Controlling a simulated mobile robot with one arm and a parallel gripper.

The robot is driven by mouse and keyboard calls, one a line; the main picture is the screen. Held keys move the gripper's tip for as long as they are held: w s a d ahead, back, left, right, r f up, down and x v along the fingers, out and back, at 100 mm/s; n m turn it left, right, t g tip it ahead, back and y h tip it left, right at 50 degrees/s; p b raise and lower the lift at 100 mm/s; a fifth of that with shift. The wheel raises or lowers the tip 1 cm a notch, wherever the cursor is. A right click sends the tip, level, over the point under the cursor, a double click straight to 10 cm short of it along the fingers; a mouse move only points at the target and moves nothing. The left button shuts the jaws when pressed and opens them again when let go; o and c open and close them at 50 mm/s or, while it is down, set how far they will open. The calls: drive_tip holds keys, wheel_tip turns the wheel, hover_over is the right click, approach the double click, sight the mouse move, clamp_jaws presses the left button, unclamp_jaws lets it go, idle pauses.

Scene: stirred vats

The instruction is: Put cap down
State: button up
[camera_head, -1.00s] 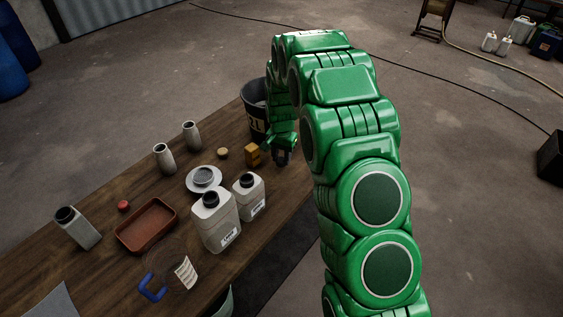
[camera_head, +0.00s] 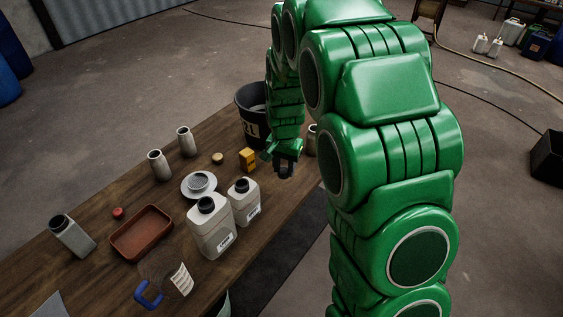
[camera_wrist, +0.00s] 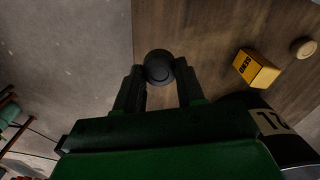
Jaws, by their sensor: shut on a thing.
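A black round cap (camera_wrist: 159,67) sits between the fingertips of my gripper (camera_wrist: 159,82) in the wrist view, with the wooden table behind it. In the head view my gripper (camera_head: 285,169) points down near the table's right edge, to the right of the yellow box. It is shut on the cap. The cap is dark and hard to make out from the head. I cannot tell how far it is above the table.
A yellow box (camera_head: 247,159), a wooden disc (camera_head: 218,158) and a dark bucket (camera_head: 250,117) stand near my gripper. Two white jugs (camera_head: 212,228), a grey dish (camera_head: 199,185) and a brown tray (camera_head: 142,233) are nearer. A bottle (camera_head: 312,141) shows partly behind my arm.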

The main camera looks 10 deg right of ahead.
drive_tip(key=shift+s+d+r, duration=0.1)
drive_tip(key=shift+s+r, duration=0.2)
drive_tip(key=shift+s, duration=0.4)
drive_tip(key=shift+s+r, duration=0.3)
drive_tip(key=shift+s, duration=0.35)
drive_tip(key=w+d+f+n, duration=0.1)
drive_tip(key=w+d+n, duration=0.45)
drive_tip(key=w, duration=0.35)
wheel_tip(320, 180, up, 5)
drive_tip(key=a, duration=0.1)
drive_tip(key=s+a+m, duration=0.1)
drive_tip(key=s+a, duration=0.2)
drive_tip(key=a, duration=0.9)
drive_tip(key=s+a+m, duration=0.1)
drive_tip(key=s+a, duration=0.3)
drive_tip(key=a, duration=0.7)
drive_tip(key=s+a+m, duration=0.1)
drive_tip(key=s+a, duration=0.2)
drive_tip(key=a, duration=0.9)
drive_tip(key=shift+d+f, duration=0.1)
drive_tip(key=shift+f, duration=8.3)
drive_tip(key=shift+f, duration=0.15)
drive_tip(key=o, duration=1)
